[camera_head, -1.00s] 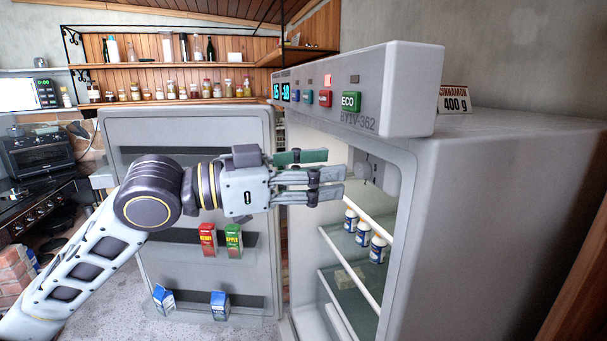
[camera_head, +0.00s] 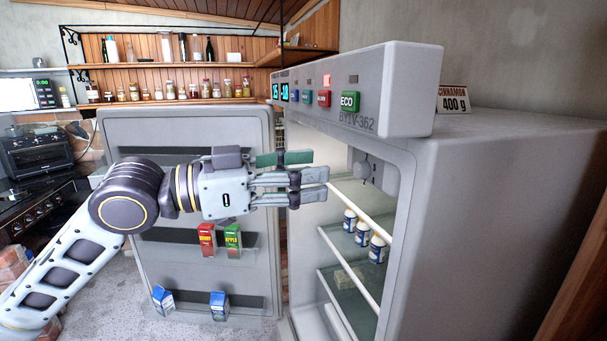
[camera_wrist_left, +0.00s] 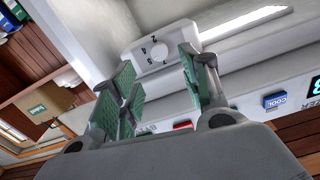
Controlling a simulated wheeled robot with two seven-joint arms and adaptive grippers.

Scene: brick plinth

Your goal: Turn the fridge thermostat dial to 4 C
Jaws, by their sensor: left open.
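The fridge (camera_head: 500,200) stands open. The thermostat dial (camera_wrist_left: 158,51) is a round knob with dark marks around it on a white housing, seen upside down at the top of the left wrist view. In the head view, the grey housing (camera_head: 377,174) hangs under the fridge's top edge, and the dial's face cannot be read. My left gripper (camera_head: 318,168) is open and empty at the fridge opening, left of the housing and apart from it. In the left wrist view its green-padded fingers (camera_wrist_left: 158,78) lie on either side of the dial, short of it. My right gripper is not in view.
The control panel (camera_head: 388,92) with coloured buttons overhangs the opening. The open fridge door (camera_head: 190,130) is behind my left arm, with cartons (camera_head: 232,238) on its racks. White bottles (camera_head: 362,232) stand on a shelf inside.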

